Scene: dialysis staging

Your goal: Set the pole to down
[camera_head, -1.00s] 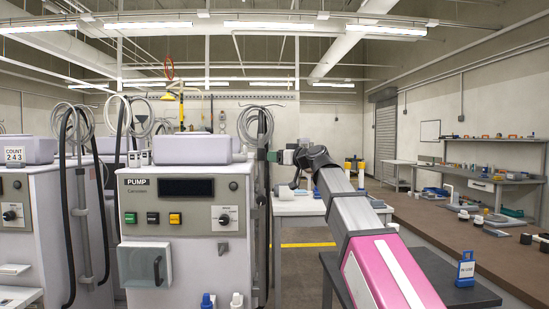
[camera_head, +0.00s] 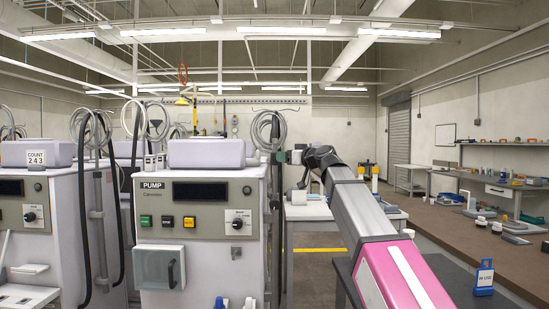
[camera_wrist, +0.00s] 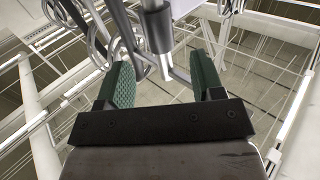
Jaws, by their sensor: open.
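The pump machine (camera_head: 200,222) is a pale cabinet labelled PUMP, with a dark display and several buttons. A slim pole (camera_head: 276,200) runs upright along its right side, with a grey hose coil (camera_head: 261,128) hanging near its top. My gripper (camera_head: 284,157) is at the upper part of this pole, small and partly hidden by my arm. In the wrist view my gripper (camera_wrist: 160,78) has its two green-padded fingers apart. A metal pole with a thicker sleeve (camera_wrist: 157,32) shows between and beyond the fingers. I cannot tell whether they touch it.
A second pale machine (camera_head: 45,225) with a COUNT 243 label stands at the left. A dark table with a blue IN USE tag (camera_head: 484,278) is at the lower right. A long brown bench (camera_head: 450,222) runs along the right. Grey floor (camera_head: 312,268) shows behind my arm.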

